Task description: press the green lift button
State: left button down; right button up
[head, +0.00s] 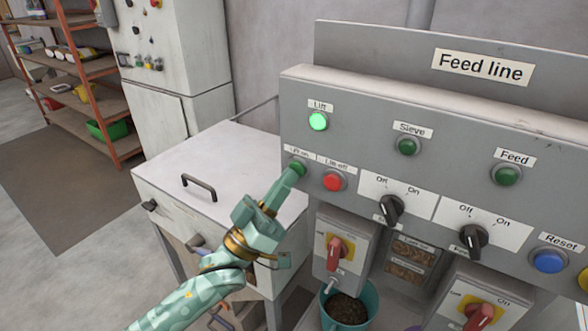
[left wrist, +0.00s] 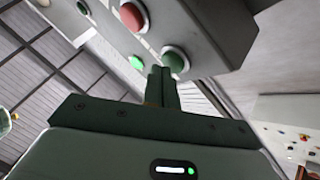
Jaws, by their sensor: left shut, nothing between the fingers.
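The green lift-on button (head: 299,165) sits on the grey Feed line panel, left of the red lift-off button (head: 333,181). Above it the round Lift lamp (head: 318,121) glows bright green. My left gripper (head: 289,178) is shut and empty, its fingertips at the green button and covering part of it. In the left wrist view the shut fingers (left wrist: 161,73) end close beside the green button (left wrist: 175,61), with the red button (left wrist: 132,17) farther off. I cannot tell whether the tips touch the button. My right gripper is not in view.
The panel also has dark green Sieve (head: 407,146) and Feed (head: 506,174) lamps, black Off/On knobs (head: 391,209) and a blue Reset button (head: 548,261). A white lidded cabinet (head: 172,165) stands left of the panel. A teal bucket (head: 346,310) of pellets is below.

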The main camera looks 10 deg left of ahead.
pick_arm(q)
jog(key=shift+s+a, duration=0.15)
jog(key=shift+s, duration=0.4)
jog(key=shift+p, duration=0.35)
jog(key=s, duration=0.2)
jog(key=s+a+p, duration=0.2)
jog(key=s, duration=0.1)
jog(key=shift+s, duration=0.3)
